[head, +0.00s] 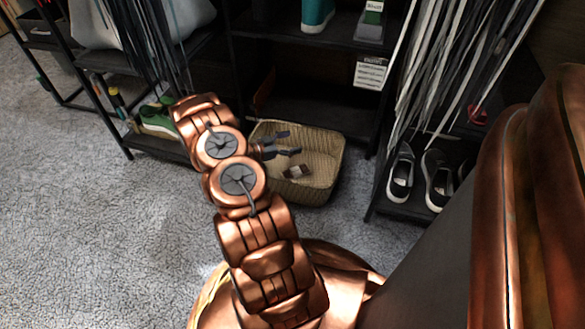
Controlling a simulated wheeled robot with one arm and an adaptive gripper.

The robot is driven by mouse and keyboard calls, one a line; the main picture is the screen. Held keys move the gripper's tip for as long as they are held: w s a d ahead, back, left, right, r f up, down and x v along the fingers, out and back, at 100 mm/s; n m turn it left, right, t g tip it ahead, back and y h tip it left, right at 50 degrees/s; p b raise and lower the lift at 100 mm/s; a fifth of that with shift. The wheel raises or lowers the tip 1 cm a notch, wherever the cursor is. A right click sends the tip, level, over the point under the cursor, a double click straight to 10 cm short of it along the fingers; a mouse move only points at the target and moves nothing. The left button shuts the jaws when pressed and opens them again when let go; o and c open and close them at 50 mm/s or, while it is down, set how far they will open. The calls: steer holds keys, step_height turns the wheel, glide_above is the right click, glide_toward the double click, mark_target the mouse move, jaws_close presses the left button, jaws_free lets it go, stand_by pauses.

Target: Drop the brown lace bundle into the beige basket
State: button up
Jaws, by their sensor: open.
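The beige basket (328,153) is a woven, open-topped bin on the grey carpet, in front of the dark shelf near the middle of the head view. A small brown bundle with a pale band, the lace bundle (297,172), shows within the basket's opening, apart from my fingers. I cannot tell whether it rests on the basket's bottom. My gripper (293,144) is over the left and middle part of the basket. Its dark fingers are spread, with nothing seen between them. My arm hides the basket's left edge.
Dark shelving (300,38) stands behind the basket. Black-and-white sneakers (436,180) sit on a low shelf at right, below hanging pale laces (440,70). A green shoe (157,118) is on a rack at left. The carpet (90,230) at left is clear.

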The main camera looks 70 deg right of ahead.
step_height(320, 180, up, 10)
stand_by(0.9)
stand_by(0.3)
